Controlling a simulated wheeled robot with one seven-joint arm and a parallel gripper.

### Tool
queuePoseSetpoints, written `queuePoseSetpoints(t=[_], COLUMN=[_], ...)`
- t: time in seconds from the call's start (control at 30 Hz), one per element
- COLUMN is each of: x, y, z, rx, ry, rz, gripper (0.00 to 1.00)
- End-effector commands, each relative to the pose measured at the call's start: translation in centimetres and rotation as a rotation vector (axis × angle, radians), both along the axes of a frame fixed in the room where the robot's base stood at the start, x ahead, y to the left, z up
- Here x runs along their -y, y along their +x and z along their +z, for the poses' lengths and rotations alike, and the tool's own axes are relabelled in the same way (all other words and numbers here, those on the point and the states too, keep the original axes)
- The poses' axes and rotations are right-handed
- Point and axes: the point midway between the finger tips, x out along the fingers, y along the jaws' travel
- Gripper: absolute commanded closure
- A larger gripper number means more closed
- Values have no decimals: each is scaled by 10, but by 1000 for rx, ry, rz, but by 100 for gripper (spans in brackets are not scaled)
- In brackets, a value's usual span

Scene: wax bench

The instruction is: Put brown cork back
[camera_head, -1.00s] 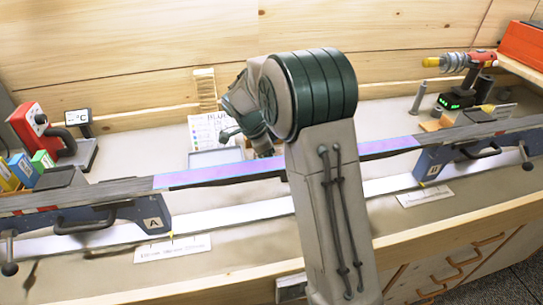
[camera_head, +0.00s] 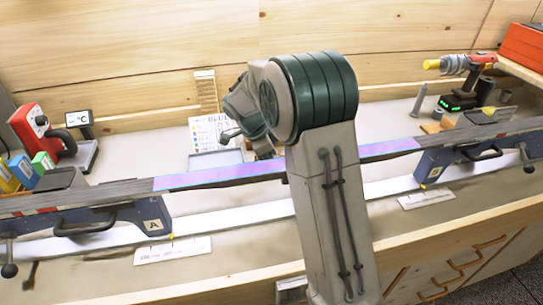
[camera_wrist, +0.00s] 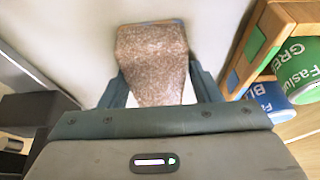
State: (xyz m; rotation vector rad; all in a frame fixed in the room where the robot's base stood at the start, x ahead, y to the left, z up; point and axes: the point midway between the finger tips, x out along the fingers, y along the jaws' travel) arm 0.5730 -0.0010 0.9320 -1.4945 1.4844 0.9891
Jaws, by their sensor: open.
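In the wrist view a speckled brown cork block (camera_wrist: 152,62) lies between the two fingers of my gripper (camera_wrist: 160,88). It is wider at its far end, and a thin blue-and-orange edge shows there. The fingers stand open on either side of the cork, close to its sides; I cannot tell whether either one touches it. In the head view my arm hides the cork and the fingertips.
A wooden rack (camera_wrist: 275,22) with green (camera_wrist: 308,70) and blue (camera_wrist: 270,100) labelled containers stands close to the right finger. A ski (camera_head: 210,175) lies clamped along the bench.

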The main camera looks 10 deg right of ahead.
Motion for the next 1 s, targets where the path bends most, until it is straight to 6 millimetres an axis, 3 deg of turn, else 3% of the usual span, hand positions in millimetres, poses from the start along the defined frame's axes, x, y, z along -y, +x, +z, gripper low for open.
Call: queuePoseSetpoints(t=[0.17,0.4,0.6,0.8,1.0], x=[-5,-25,-41,-49,-50], y=[-5,-5,-5,-5,-5], z=[9,69,108,128,132], rx=[-19,-11,-10,-11,-12], ry=[0,0,0,-1,-1], rz=[-1,0,0,0,-1], gripper=[29,29,29,29,29])
